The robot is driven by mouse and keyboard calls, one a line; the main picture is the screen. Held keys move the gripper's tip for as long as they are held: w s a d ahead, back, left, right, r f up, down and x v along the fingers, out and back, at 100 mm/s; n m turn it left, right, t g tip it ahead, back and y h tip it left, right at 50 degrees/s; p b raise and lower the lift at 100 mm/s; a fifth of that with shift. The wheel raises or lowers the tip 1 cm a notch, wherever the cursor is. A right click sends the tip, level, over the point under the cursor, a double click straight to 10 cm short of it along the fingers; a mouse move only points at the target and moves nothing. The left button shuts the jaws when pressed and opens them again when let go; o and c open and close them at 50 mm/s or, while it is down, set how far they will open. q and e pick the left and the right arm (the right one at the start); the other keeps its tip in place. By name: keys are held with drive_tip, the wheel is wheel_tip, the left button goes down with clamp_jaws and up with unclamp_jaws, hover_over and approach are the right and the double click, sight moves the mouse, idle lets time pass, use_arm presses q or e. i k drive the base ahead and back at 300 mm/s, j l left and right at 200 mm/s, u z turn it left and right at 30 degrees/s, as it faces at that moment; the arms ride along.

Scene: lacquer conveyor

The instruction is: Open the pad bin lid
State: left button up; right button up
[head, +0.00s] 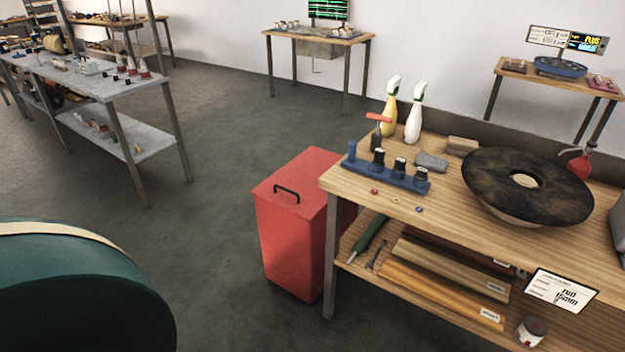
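A red bin (292,240) stands on the floor at the left end of the wooden workbench. Its red lid (306,178) lies flat and shut on top. A black bar handle (287,192) sits on the lid near its front left side. The bin's right side is partly hidden behind the bench leg and bench top. Neither of my grippers shows in the head view.
A teal rounded object (80,290) fills the lower left corner. The floor (215,190) left of the bin is clear.

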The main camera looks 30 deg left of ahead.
sight(294, 188)
drive_tip(key=i+j, duration=0.1)
drive_tip(key=j, duration=0.3)
drive_tip(key=i+j, duration=0.15)
drive_tip(key=j, duration=0.25)
drive_tip(key=i+j, duration=0.1)
drive_tip(key=j, duration=0.35)
drive_tip(key=i+j, duration=0.1)
drive_tip(key=j, duration=0.3)
drive_tip(key=i+j, duration=0.15)
drive_tip(key=j, duration=0.25)
drive_tip(key=i+j, duration=0.1)
drive_tip(key=j, duration=0.3)
